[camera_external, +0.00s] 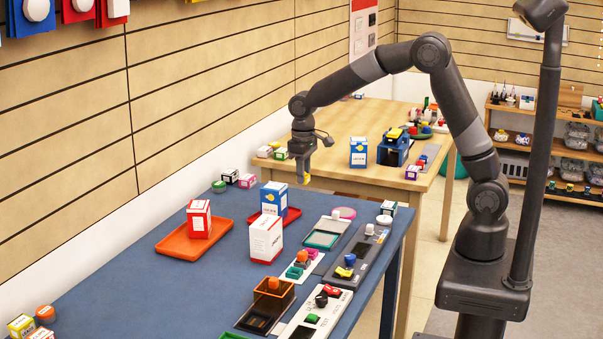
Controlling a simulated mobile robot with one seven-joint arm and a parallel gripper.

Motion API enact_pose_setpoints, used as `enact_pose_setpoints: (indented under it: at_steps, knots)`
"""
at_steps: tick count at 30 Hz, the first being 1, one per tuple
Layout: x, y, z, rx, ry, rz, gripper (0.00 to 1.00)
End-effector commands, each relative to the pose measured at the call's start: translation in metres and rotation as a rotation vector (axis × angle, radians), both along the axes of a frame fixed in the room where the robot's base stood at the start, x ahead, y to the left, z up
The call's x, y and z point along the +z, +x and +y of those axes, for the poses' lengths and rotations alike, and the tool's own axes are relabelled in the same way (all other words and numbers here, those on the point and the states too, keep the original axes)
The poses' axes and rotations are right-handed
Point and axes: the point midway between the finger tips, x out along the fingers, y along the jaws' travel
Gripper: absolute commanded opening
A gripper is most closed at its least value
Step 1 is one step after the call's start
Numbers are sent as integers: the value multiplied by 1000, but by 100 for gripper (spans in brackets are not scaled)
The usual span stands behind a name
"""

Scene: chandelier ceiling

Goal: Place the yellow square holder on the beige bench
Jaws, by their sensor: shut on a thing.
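My gripper (303,174) points down and is shut on a small yellow thing (304,180), which fits the yellow square holder. Only a little of it shows below the fingers, so its square shape cannot be made out. The gripper is in the air, near where the far edge of the blue table and the near left edge of the bench meet in the picture. The beige bench (345,123) is the wood-topped table behind the blue table.
On the bench stand a blue-and-white box (358,152), a blue device (393,150) and several small boxes. The blue table (150,295) holds orange and red trays, cartons and panels. Bare bench top shows around the middle and back. A slatted wall (200,75) runs along the left.

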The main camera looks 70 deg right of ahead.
Motion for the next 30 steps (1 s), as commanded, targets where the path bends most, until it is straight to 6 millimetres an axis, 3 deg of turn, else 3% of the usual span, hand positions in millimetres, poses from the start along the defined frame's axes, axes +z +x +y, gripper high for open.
enact_pose_setpoints:
  at_steps: [8, 13, 18, 21, 24, 30]
  knots:
    - [1, 22, 79, 9, -1, -2, 4]
    - [1, 30, 158, 12, -1, -3, 4]
    - [1, 26, 241, 8, -1, -3, 4]
    - [0, 21, 276, 5, 0, -3, 4]
    - [0, 15, 302, 4, -1, -2, 4]
    - [-4, 6, 334, -1, -1, -1, 4]
